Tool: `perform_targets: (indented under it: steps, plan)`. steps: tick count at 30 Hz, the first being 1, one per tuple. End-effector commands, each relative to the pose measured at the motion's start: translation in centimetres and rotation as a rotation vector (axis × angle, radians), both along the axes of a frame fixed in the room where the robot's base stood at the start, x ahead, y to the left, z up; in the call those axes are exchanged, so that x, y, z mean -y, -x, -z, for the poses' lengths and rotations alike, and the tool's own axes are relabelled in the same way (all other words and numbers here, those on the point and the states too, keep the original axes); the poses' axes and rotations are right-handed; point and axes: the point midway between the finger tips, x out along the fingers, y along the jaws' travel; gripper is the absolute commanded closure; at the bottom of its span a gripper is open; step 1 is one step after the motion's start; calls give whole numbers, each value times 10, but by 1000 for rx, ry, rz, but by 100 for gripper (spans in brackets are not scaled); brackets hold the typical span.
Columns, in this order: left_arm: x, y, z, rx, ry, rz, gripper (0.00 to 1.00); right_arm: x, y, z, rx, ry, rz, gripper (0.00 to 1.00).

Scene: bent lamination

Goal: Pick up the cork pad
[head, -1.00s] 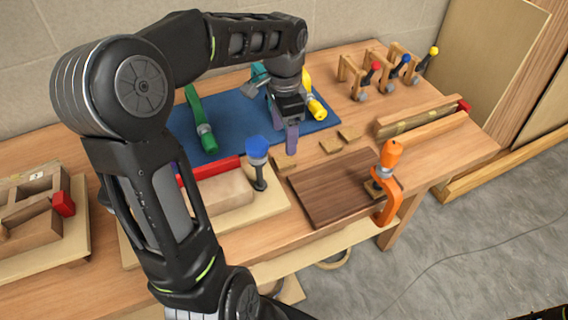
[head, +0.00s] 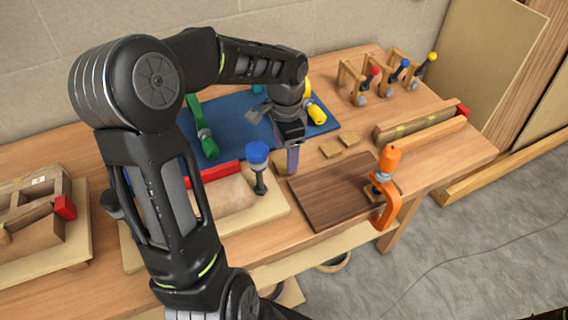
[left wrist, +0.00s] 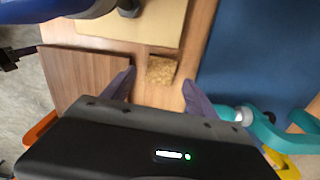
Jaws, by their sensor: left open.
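A small cork pad (head: 280,168) lies on the bench between the base board of the bent form and the dark brown board, partly hidden by my fingers in the head view. In the left wrist view the cork pad (left wrist: 161,70) shows between and just beyond the fingertips, touching neither as far as I can see. My left gripper (head: 292,168) is open and empty, pointing down beside the pad; its purple fingers (left wrist: 157,88) also show in the left wrist view. Two more cork pads (head: 331,149) (head: 349,139) lie to the right. My right gripper is not in view.
A dark brown board (head: 335,195) with an orange clamp (head: 388,190) is at right. A blue-topped clamp (head: 258,165) stands close on the left. A blue mat (head: 235,125) with green, teal and yellow clamps lies behind. Several small clamps on stands are at back right.

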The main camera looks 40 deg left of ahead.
Motion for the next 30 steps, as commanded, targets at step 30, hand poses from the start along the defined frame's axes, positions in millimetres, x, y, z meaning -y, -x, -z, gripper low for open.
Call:
perform_targets:
  steps: [30]
  plan:
    - [1, 0, 26, 0, 0, 0, 48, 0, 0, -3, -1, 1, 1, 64]
